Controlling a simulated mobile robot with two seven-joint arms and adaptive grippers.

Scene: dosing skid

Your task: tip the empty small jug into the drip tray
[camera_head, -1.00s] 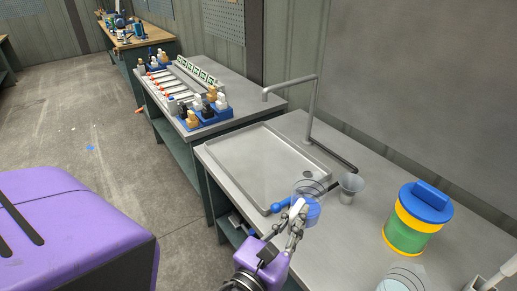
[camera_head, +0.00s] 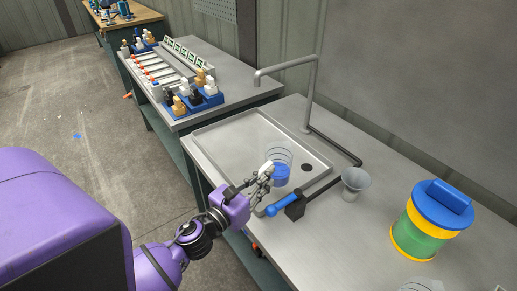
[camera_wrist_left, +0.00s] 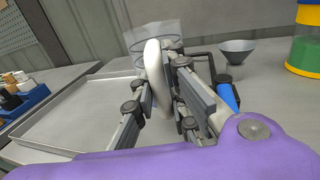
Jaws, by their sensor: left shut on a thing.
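The small jug (camera_head: 280,156) is clear with dark rings; its lower part looks blue in the head view, and I cannot tell whether that is liquid or the jug itself. My left gripper (camera_head: 265,174) is shut on its white handle (camera_wrist_left: 157,75). The jug looks upright, over the near right part of the drip tray (camera_head: 228,148), a shallow grey metal tray on the bench. In the left wrist view the jug (camera_wrist_left: 150,37) is partly hidden behind my left gripper (camera_wrist_left: 167,85), with the drip tray (camera_wrist_left: 75,112) to the left. My right gripper is not in view.
A bent pipe spout (camera_head: 312,90) stands behind the tray. A grey funnel-like cup (camera_head: 355,181) and a yellow-green canister with a blue lid (camera_head: 418,236) stand to the right.

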